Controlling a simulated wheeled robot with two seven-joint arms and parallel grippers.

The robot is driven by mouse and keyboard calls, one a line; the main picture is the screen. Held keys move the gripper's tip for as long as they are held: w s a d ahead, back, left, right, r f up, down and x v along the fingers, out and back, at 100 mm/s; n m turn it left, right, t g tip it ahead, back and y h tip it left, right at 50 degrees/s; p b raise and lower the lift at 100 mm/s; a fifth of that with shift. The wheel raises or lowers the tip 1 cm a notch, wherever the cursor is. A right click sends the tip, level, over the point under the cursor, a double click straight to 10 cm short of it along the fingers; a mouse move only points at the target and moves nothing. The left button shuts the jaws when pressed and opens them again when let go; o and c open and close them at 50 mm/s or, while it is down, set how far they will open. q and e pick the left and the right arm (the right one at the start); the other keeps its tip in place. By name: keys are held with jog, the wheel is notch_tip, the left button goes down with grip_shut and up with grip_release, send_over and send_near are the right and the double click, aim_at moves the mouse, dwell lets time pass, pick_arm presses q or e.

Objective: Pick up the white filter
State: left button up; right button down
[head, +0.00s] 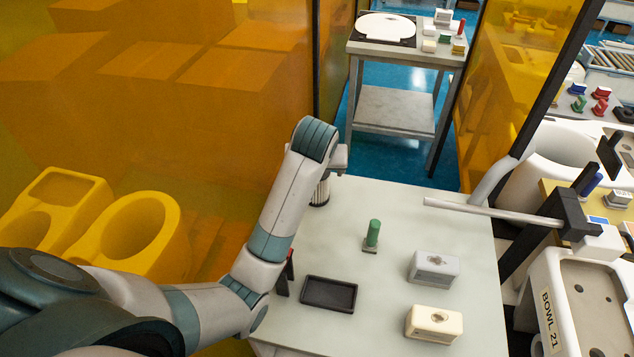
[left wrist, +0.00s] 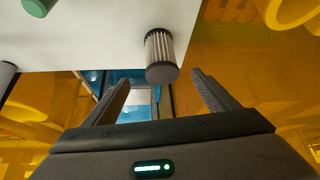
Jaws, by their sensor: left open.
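The white filter is a pleated cylinder with a dark end cap. In the head view the filter (head: 320,192) stands near the far left edge of the pale table, partly hidden by my left arm. In the left wrist view the filter (left wrist: 160,52) is centred, just beyond the fingertips. My left gripper (left wrist: 160,82) is open, with one finger to each side of the filter's line and nothing held. In the head view my left gripper (head: 340,158) is mostly hidden behind my wrist. My right gripper does not show.
The pale table (head: 390,240) also holds a green-topped piece (head: 372,236), a black tray (head: 329,294), a grey block (head: 433,267) and a cream block (head: 434,324). A grey rod (head: 490,209) reaches over its right side. An orange panel (head: 230,90) stands left.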

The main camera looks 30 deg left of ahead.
pick_arm(q)
jog(key=p+x, duration=0.2)
jog(key=x, duration=0.6)
jog(key=shift+w+a+f, duration=0.15)
jog(key=shift+w+f, duration=0.05)
jog(key=shift+f, duration=0.3)
jog(key=shift+p, duration=0.35)
jog(key=shift+p+x, duration=1.3)
jog(key=shift+x, duration=1.3)
jog(key=shift+s, duration=0.15)
jog(key=c, duration=1.2)
